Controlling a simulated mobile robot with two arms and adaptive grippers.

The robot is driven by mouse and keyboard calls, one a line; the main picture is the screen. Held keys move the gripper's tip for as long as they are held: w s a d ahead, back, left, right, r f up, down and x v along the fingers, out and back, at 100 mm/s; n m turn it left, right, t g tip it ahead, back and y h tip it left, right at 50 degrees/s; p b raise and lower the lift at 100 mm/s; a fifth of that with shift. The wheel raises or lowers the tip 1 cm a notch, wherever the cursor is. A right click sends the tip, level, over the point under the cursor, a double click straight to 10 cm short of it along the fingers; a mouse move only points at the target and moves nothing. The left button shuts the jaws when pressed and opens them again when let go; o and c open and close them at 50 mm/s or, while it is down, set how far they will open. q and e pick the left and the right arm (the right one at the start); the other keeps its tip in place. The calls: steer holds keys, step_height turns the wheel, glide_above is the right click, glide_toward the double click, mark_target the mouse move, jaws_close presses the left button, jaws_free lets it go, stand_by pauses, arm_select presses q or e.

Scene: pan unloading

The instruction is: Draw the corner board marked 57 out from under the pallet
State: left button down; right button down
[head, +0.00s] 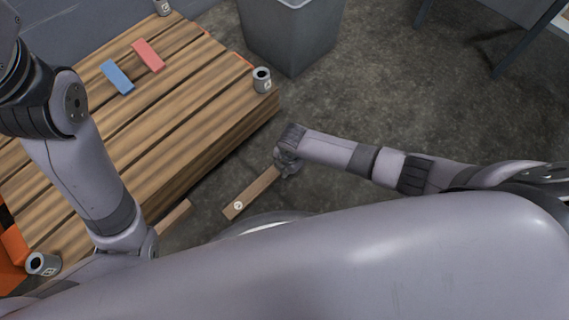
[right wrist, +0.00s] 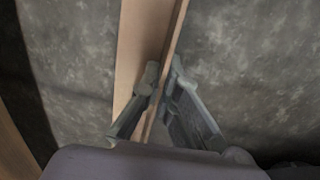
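A brown corner board (head: 252,192) lies on the floor to the right of the pallet (head: 150,115), with bare floor between them. It bears a round white mark near its lower left end; the number is too small to read. My right gripper (head: 287,162) is at the board's upper right end. In the right wrist view, the fingers of my right gripper (right wrist: 162,82) close on one upright flange of the L-shaped board (right wrist: 138,38). My left arm reaches down over the pallet's near side; its gripper is hidden behind my body.
Another wooden piece (head: 173,214) shows at the pallet's near edge. A grey bin (head: 290,38) stands behind. The floor on the right is largely clear.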

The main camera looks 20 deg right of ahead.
steer(key=c, duration=2.3)
jaws_free()
steer(key=o, duration=0.6)
steer(key=r, duration=0.8)
steer(key=s+r, duration=0.1)
steer(key=r, duration=0.3)
steer(key=shift+d, duration=0.35)
